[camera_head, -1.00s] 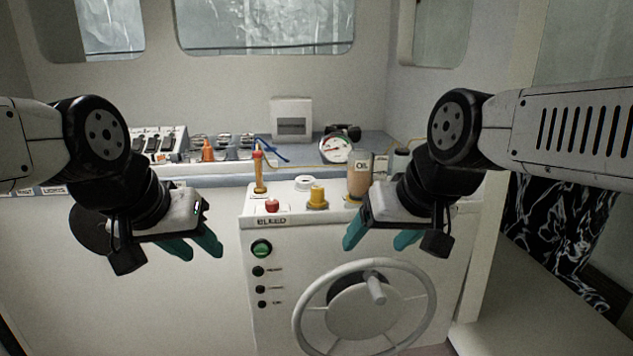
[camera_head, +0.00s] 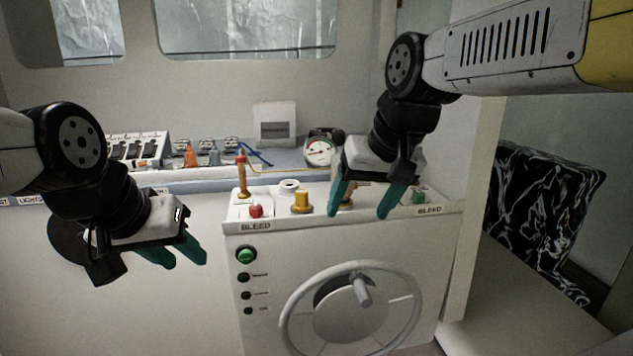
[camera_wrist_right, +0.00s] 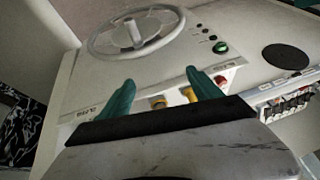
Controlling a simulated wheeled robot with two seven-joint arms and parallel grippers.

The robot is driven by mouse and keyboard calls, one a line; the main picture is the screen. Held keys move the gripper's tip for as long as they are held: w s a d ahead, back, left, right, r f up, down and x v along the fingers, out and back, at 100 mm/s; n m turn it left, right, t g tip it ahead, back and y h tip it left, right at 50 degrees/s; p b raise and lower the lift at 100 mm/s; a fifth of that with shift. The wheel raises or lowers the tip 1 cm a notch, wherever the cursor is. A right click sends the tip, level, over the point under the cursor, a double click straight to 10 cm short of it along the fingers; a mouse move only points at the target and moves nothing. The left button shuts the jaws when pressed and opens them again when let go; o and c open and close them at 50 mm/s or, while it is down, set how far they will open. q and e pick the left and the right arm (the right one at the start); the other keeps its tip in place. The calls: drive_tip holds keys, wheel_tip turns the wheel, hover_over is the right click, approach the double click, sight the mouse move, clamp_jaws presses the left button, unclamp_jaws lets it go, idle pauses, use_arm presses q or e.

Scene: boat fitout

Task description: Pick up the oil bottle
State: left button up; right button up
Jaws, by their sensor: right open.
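The oil bottle is mostly hidden behind my right gripper in the head view. A tan part that looks like the bottle (camera_head: 347,200) shows between the fingers. My right gripper (camera_head: 362,213) is open, its teal fingers pointing down over the right part of the white console top. In the right wrist view, the fingers (camera_wrist_right: 163,84) are spread. A small tan piece (camera_wrist_right: 158,102), perhaps the bottle, shows between them beside the yellow knob (camera_wrist_right: 189,95). My left gripper (camera_head: 182,259) is empty at the left, before the white cabinet front, its fingers slightly apart.
The console (camera_head: 400,245) carries a red button (camera_head: 256,211), a yellow knob (camera_head: 302,203), an orange-handled lever (camera_head: 242,178) and a white ring (camera_head: 288,188). A steering wheel (camera_head: 350,310) is on its front. A gauge (camera_head: 319,151) stands behind, near my right gripper.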

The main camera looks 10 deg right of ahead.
drive_tip(key=w+r+m+g, duration=0.1)
drive_tip(key=w+r, duration=0.1)
drive_tip(key=w, duration=0.4)
drive_tip(key=w+d+r+m+g+h, duration=0.1)
drive_tip(key=w+r+g, duration=0.1)
drive_tip(key=w, duration=0.4)
drive_tip(key=w+r+m+g, duration=0.1)
drive_tip(key=w+r, duration=0.1)
drive_tip(key=w, duration=0.4)
drive_tip(key=shift+w+d+g+h, duration=0.15)
drive_tip(key=shift+w+g+h, duration=0.15)
drive_tip(key=shift+g+h, duration=0.1)
drive_tip(key=shift+w+d+f, duration=0.1)
drive_tip(key=shift+w+f, duration=0.1)
drive_tip(key=shift+f, duration=1.1)
drive_tip(key=shift+w+a+f, duration=0.1)
drive_tip(key=shift+w+f, duration=0.1)
drive_tip(key=shift+f, duration=1.15)
drive_tip(key=shift+w+d+f, duration=0.1)
drive_tip(key=shift+w+f, duration=0.1)
drive_tip(key=shift+f, duration=1.1)
clamp_jaws()
